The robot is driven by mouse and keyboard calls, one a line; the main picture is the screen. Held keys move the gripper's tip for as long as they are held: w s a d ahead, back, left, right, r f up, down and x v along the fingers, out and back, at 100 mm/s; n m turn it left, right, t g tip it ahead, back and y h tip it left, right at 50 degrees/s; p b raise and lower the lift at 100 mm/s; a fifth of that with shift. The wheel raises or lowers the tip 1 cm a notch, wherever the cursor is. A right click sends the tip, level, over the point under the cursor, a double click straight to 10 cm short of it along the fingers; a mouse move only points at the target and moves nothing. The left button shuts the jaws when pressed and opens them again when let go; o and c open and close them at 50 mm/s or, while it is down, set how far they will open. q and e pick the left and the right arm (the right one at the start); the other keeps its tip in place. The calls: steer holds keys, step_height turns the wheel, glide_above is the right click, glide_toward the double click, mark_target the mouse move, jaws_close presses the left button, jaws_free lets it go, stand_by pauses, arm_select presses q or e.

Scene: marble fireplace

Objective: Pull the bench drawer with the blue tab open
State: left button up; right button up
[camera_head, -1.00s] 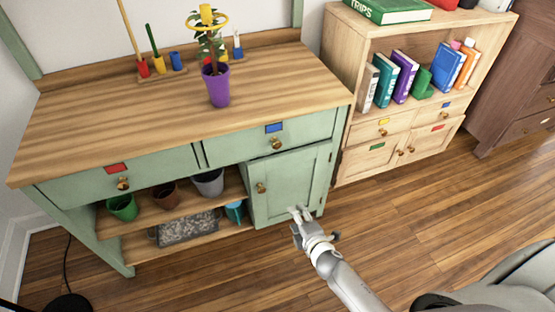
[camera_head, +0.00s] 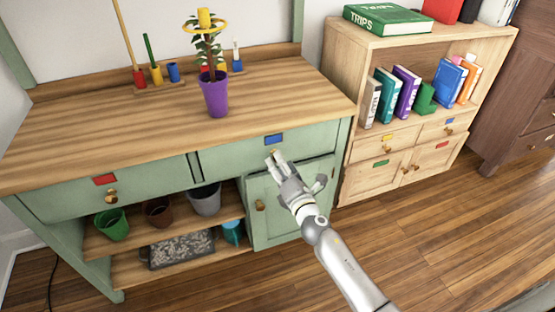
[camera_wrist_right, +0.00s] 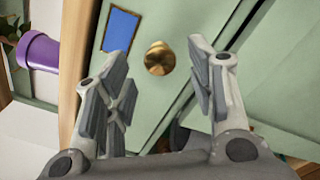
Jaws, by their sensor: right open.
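The green bench drawer with the blue tab (camera_head: 273,140) is the right one under the wooden top, and its front looks flush with the bench. In the right wrist view the blue tab (camera_wrist_right: 121,30) sits upper left of a round brass knob (camera_wrist_right: 159,58). My right gripper (camera_head: 273,158) is in front of this drawer and hides most of the knob in the head view. In the right wrist view my right gripper (camera_wrist_right: 160,72) is open, with the knob between its two fingers in the picture and nothing gripped. My left gripper is not in view.
A left drawer with a red tab (camera_head: 105,179) is beside it. Below are a cupboard door (camera_head: 280,218) and shelves with several pots. A purple potted plant (camera_head: 215,95) stands on the bench top. A wooden bookcase (camera_head: 345,60) stands close on the right. Floor in front is clear.

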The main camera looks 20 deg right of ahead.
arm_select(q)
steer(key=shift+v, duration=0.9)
arm_select(e)
steer(key=shift+w, duration=1.75)
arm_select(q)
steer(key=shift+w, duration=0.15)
arm_select(e)
steer(key=shift+c, duration=0.4)
jaws_close()
